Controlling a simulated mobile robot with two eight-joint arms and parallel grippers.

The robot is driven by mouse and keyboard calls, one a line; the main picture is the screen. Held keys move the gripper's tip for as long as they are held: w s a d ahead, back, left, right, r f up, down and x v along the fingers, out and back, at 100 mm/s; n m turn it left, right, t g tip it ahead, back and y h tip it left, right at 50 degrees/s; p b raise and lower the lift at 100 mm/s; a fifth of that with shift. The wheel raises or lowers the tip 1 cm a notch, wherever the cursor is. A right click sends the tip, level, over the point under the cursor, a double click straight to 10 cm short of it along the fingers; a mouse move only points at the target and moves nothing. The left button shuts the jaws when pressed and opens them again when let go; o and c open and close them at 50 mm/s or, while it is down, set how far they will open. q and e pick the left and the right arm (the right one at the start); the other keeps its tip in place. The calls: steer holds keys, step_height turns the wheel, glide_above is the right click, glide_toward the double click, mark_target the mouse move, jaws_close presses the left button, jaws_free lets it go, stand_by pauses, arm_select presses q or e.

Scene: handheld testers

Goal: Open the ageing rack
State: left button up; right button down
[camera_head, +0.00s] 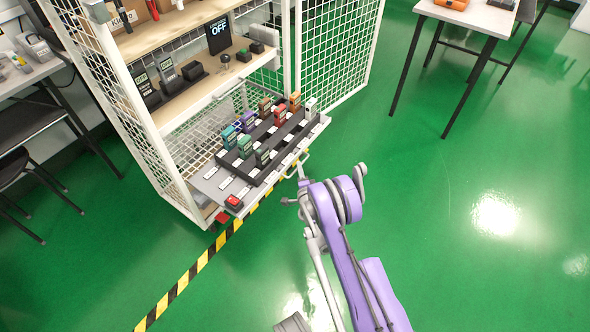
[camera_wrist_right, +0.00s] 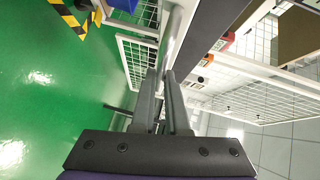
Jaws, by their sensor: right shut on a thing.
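The ageing rack (camera_head: 170,125) is a white wire-mesh cage with wooden shelves, at the upper left of the head view. Its tray (camera_head: 212,182) sticks out at the front and carries several coloured handheld testers (camera_head: 245,146) in dark slots. A pale handle (camera_head: 297,164) is on the tray's front edge. My right gripper (camera_head: 302,181) is at this handle. In the right wrist view its fingers (camera_wrist_right: 168,80) are closed on a light bar (camera_wrist_right: 178,40), which seems to be the handle. My left gripper is not in view.
A mesh panel (camera_head: 343,45) stands swung out on the rack's right. A red button box (camera_head: 233,202) sits at the tray's left corner. Yellow-black tape (camera_head: 190,275) marks the green floor, clear on the right below a table (camera_head: 470,16).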

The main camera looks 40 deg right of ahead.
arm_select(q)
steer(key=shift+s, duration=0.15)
arm_select(e)
steer(key=shift+s, duration=0.25)
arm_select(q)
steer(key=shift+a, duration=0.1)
arm_select(e)
steer(key=c, duration=0.9)
jaws_free()
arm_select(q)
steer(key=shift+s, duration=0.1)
